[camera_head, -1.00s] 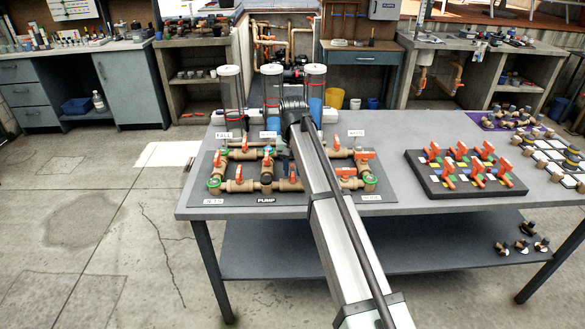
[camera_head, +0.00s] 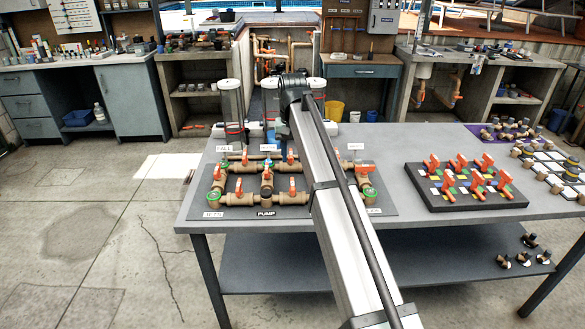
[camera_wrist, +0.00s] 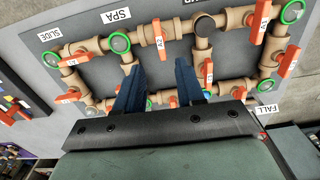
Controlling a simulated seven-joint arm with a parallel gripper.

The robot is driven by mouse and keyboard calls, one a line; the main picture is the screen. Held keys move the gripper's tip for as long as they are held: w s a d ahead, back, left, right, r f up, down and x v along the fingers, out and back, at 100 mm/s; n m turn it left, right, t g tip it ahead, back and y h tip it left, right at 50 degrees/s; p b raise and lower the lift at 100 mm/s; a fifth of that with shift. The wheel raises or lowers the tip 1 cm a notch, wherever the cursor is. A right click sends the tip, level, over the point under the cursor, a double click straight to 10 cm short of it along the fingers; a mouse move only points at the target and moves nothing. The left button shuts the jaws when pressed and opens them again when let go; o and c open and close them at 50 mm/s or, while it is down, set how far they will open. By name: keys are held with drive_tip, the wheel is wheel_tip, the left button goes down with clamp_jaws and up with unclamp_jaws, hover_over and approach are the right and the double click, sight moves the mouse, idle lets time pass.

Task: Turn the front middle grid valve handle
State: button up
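The pipe grid on its dark board (camera_head: 225,208) has several orange handles and a PUMP label (camera_head: 265,212) at its front. A middle handle (camera_head: 266,170) stands behind the PUMP junction; it seems to be the handle (camera_wrist: 208,72) near the black cap (camera_wrist: 205,25) in the wrist view. A front handle marked A2 (camera_wrist: 157,30) and another marked A1 (camera_wrist: 264,20) flank that cap. My gripper (camera_wrist: 158,68) is open, its two blue fingers apart above the board, right of A3 in the grid, with nothing visible between them. In the camera_head view my arm hides part of the grid.
Clear cylinders (camera_head: 231,105) stand behind the grid. To the right a black board (camera_head: 490,200) carries several orange valves, and fittings stand on white tiles (camera_head: 550,168). The grey table (camera_head: 400,215) is bare between the boards. Wall units line the back.

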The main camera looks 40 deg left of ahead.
drive_tip(key=shift+r, duration=1.85)
drive_tip(key=shift+f, duration=0.1)
